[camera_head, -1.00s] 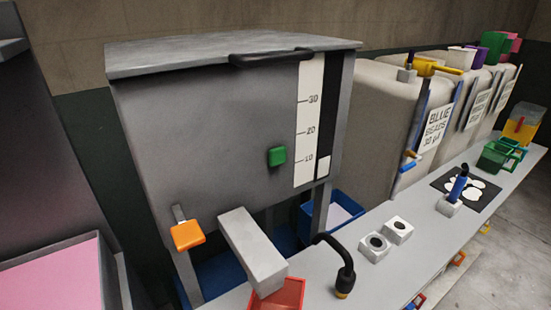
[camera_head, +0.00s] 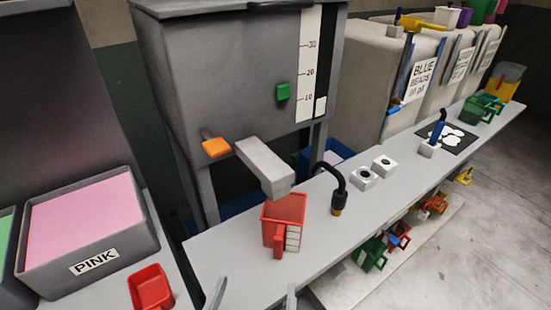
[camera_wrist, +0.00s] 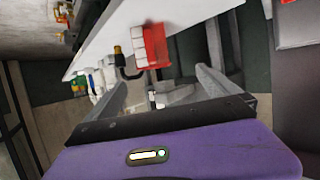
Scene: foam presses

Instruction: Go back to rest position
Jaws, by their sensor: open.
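My gripper (camera_head: 253,297) shows at the bottom edge of the head view, its two fingertips apart with nothing between them. In the wrist view my gripper's fingers (camera_wrist: 160,93) are spread and empty. A red cup (camera_head: 284,212) with a handle stands on the grey bench below the spout of the grey press (camera_head: 230,75). The red cup also shows in the wrist view (camera_wrist: 156,44), beyond the fingers and apart from them. The press has an orange lever (camera_head: 216,147) and a green button (camera_head: 283,92).
A black bent nozzle (camera_head: 340,190) stands on the bench (camera_head: 240,260) right of the cup. A tray of pink (camera_head: 85,215) and another red cup (camera_head: 150,290) are at the left. Several coloured cups sit on a low shelf at the right. Open floor (camera_head: 480,230) lies at the right.

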